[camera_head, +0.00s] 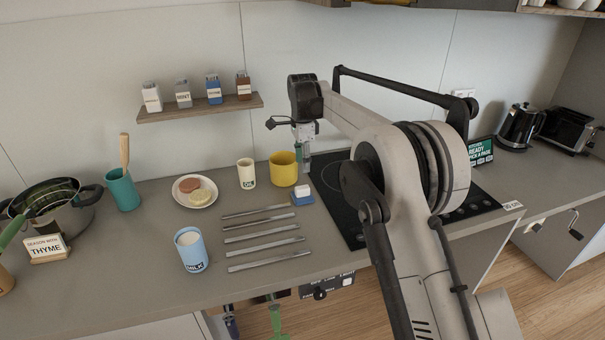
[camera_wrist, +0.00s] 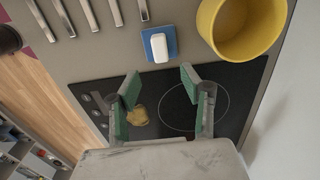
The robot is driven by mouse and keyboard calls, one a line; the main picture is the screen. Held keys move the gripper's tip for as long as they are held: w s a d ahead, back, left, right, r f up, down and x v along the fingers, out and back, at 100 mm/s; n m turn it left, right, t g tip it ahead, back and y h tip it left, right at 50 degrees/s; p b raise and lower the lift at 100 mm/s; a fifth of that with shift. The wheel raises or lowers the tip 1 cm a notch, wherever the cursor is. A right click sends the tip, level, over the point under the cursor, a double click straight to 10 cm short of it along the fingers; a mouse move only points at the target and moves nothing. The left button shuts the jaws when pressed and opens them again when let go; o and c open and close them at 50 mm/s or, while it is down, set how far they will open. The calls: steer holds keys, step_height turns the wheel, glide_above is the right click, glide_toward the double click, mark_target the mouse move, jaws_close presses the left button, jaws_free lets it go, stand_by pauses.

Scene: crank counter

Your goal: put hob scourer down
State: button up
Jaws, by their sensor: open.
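The hob scourer (camera_head: 302,196), a blue pad with a white top, lies on the grey counter just left of the black hob (camera_head: 337,207). It also shows in the wrist view (camera_wrist: 160,45), flat and clear of my fingers. My gripper (camera_head: 306,160) is raised near the back left of the hob, partly hidden in the head view. In the wrist view my gripper (camera_wrist: 161,82) has its green-padded fingers apart, with nothing between them. A yellowish stain (camera_wrist: 138,115) shows on the hob glass.
A yellow pot (camera_head: 284,168) stands behind the scourer, with a cream cup (camera_head: 246,174) to its left. Several metal bars (camera_head: 264,238) lie in front left. A blue milk cup (camera_head: 191,250) and a plate (camera_head: 195,203) stand further left. My arm covers much of the hob.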

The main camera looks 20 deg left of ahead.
steer(key=shift+r, duration=0.5)
steer(key=shift+d, duration=0.1)
steer(key=s+d+r+n+t, duration=0.15)
steer(key=s+d+r, duration=0.35)
steer(key=d, duration=0.5)
steer(key=s+d+r+n+t+y, duration=0.15)
steer(key=s+d+r, duration=0.25)
steer(key=d+r, duration=0.5)
steer(key=s+d+r+n+h, duration=0.15)
steer(key=s+d+r, duration=0.3)
steer(key=d, duration=0.65)
steer(key=s+d+n+t, duration=0.2)
steer(key=s+d+n, duration=0.2)
steer(key=s+d, duration=0.85)
steer(key=s+d+f+n+t, duration=0.1)
steer(key=s+d+f, duration=0.1)
steer(key=s+f, duration=0.2)
steer(key=s+d+f+n+t, duration=0.1)
steer(key=s+d+f, duration=0.2)
steer(key=s, duration=0.8)
step_height(320, 180, down, 2)
